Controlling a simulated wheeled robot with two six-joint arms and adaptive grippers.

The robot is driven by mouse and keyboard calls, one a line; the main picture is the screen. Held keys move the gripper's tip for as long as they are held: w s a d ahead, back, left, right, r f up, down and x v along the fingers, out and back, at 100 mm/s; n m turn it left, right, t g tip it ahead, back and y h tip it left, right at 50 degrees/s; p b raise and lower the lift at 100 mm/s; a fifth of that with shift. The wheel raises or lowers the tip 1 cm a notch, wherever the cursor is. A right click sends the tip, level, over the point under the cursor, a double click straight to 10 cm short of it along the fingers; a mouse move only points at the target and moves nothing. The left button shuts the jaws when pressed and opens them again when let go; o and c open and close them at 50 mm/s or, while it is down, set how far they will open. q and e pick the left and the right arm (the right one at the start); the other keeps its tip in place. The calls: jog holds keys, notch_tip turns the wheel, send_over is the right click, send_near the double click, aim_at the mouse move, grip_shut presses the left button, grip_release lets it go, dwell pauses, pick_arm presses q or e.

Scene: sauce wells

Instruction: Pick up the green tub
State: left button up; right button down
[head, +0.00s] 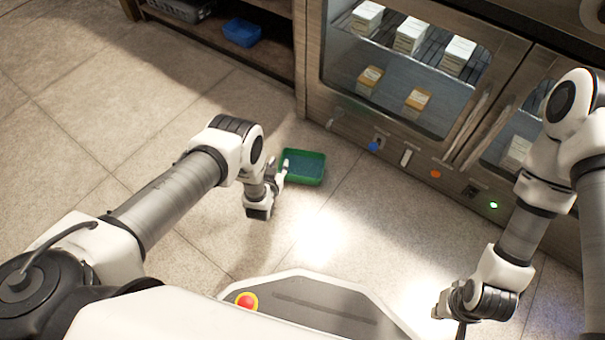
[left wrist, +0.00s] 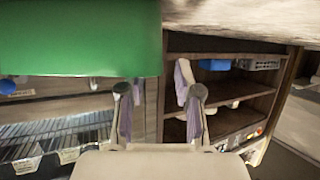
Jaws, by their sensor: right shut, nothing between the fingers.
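The green tub (head: 304,168) sits at the middle of the head view, with a darker inside. In the left wrist view, which is upside down, its green wall (left wrist: 80,40) fills the upper left. My left gripper (head: 279,172) is at the tub's left end, very close to it. Contact cannot be told. My right gripper (head: 458,318) is low at the right, away from the tub, shut and empty.
A steel glass-door fridge (head: 310,60) with several boxes stands behind the tub. A wooden shelf unit with a blue bin (head: 242,32) and a grey crate (head: 185,8) stands at the back left. Tiled floor is open around the tub.

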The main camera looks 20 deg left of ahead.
pick_arm(q)
jog(key=shift+b+x, duration=0.3)
jog(key=shift+x, duration=0.85)
grip_shut()
jog(key=shift+r, duration=0.15)
